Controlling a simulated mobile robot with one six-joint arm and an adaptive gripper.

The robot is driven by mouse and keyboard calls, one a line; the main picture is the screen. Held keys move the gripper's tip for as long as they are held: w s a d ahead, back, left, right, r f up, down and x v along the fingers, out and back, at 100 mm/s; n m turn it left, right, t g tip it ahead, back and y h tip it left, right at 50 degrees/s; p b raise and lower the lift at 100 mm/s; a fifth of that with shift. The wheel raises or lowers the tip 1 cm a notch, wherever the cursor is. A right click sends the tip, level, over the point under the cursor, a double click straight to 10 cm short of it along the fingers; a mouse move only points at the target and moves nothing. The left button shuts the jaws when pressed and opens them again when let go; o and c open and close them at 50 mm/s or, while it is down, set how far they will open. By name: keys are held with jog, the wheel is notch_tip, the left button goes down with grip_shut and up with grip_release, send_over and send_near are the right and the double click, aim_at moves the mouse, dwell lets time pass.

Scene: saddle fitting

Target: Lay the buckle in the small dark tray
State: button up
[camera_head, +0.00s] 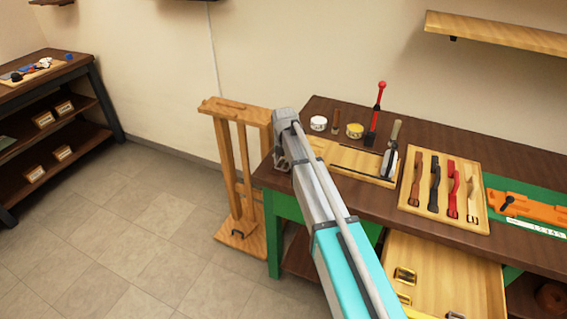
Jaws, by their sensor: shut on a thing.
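My arm (318,195) reaches up from the bottom of the head view, and its far end (283,150) is over the left end of the workbench. My gripper's fingers cannot be seen, so neither their state nor anything in them shows.
The dark workbench (460,236) carries a wooden board (350,157), two tins, a red-handled tool (376,115) and a light panel (443,216) with several straps. An orange piece (545,208) lies on a green mat. A wooden stand (243,180) is left of the bench. Floor is clear left.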

jog(key=shift+f, duration=0.25)
jog(key=o, duration=1.2)
jog(key=shift+c, duration=0.2)
jog(key=shift+r, duration=0.15)
